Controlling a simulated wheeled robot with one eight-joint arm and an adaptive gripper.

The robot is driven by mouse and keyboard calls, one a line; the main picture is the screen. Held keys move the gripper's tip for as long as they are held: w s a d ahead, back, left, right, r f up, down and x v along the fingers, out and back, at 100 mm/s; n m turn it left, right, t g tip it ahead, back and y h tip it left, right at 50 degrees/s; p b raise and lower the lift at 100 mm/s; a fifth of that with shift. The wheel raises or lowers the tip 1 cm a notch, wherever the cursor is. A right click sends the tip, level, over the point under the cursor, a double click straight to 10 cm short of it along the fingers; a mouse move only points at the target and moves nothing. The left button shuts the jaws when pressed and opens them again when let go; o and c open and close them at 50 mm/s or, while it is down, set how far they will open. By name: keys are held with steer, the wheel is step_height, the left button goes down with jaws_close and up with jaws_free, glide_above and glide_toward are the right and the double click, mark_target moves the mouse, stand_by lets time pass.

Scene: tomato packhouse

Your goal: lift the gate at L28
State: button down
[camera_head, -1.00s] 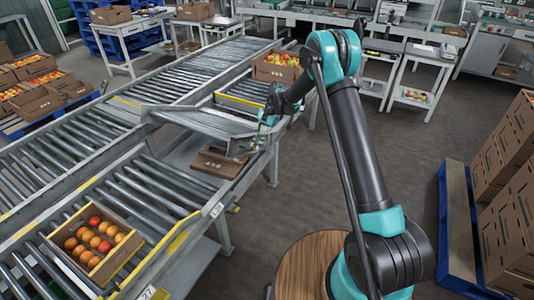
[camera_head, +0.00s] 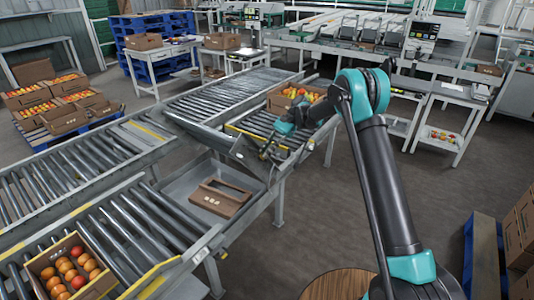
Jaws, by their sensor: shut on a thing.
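The gate (camera_head: 212,140) is a hinged grey section of the conveyor. It stands tilted over a gap in the line, its far-left side higher in the picture and its near-right end by my gripper. My gripper (camera_head: 266,152) is at that end and shut on the gate's edge; the exact contact is small and partly hidden by the fingers. The number plate (camera_head: 200,254) on the near side rail is too small to read now.
An open brown carton (camera_head: 220,197) lies on the grey shelf in the gap. A tomato carton (camera_head: 73,272) sits on the near rollers, another (camera_head: 291,97) on the rollers beyond my gripper. A blue pallet (camera_head: 482,255) with cartons stands right. Floor between is clear.

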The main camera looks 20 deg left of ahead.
steer(key=c, duration=1.6)
jaws_free()
steer(key=shift+o, duration=0.2)
step_height(320, 180, up, 10)
steer(key=shift+c, duration=0.2)
